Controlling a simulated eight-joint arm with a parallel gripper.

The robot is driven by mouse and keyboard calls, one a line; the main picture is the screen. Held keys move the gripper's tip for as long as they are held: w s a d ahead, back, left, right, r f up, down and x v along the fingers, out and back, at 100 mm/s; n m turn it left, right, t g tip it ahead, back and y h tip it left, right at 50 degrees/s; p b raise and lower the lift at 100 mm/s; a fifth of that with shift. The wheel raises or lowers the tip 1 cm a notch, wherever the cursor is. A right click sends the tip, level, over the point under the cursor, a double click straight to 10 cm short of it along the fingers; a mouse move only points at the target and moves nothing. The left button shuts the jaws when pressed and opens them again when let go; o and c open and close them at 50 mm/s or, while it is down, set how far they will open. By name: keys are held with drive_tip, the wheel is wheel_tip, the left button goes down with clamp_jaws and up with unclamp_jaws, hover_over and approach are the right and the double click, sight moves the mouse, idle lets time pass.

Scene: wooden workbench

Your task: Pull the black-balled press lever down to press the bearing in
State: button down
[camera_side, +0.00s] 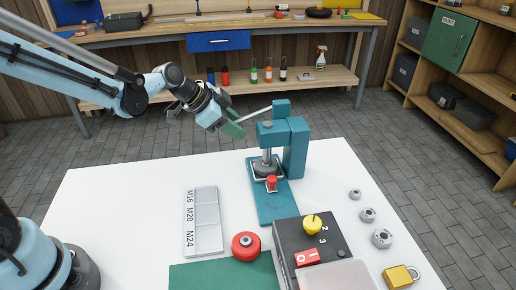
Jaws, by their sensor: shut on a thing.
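The teal bearing press (296,146) stands upright at the back of the white table. Its light metal lever (254,115) reaches out to the left from the press head and slopes down a little toward my gripper. My gripper (233,127) is shut on the outer end of the lever, left of the press and above the table. The black ball is hidden by the green fingers. Under the ram, a dark round part (266,168) sits on the press base; I cannot make out the bearing itself. A small red part (271,183) is just in front of it.
A grey tray marked M16, M20, M24 (204,241), a red round knob (246,245) and a dark control box (288,236) with a yellow knob lie in front. Several nuts (368,214) and a yellow padlock (400,277) are at right. The table's back left is clear.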

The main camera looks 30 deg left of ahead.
drive_tip(key=shift+s+a+f, duration=0.1)
drive_tip(key=c, duration=0.8)
unclamp_jaws()
drive_tip(key=v, duration=1.2)
drive_tip(key=s+f+n+y, duration=0.1)
drive_tip(key=s+n, duration=0.2)
drive_tip(key=s+f+n+y, duration=0.1)
drive_tip(key=s+n, duration=0.2)
drive_tip(key=s, duration=0.1)
drive_tip(key=s+a+f+n+y, duration=0.1)
drive_tip(key=s+f+n+y, duration=0.1)
drive_tip(key=s+n, duration=0.1)
drive_tip(key=shift+s+f, duration=0.1)
drive_tip(key=shift+s, duration=0.25)
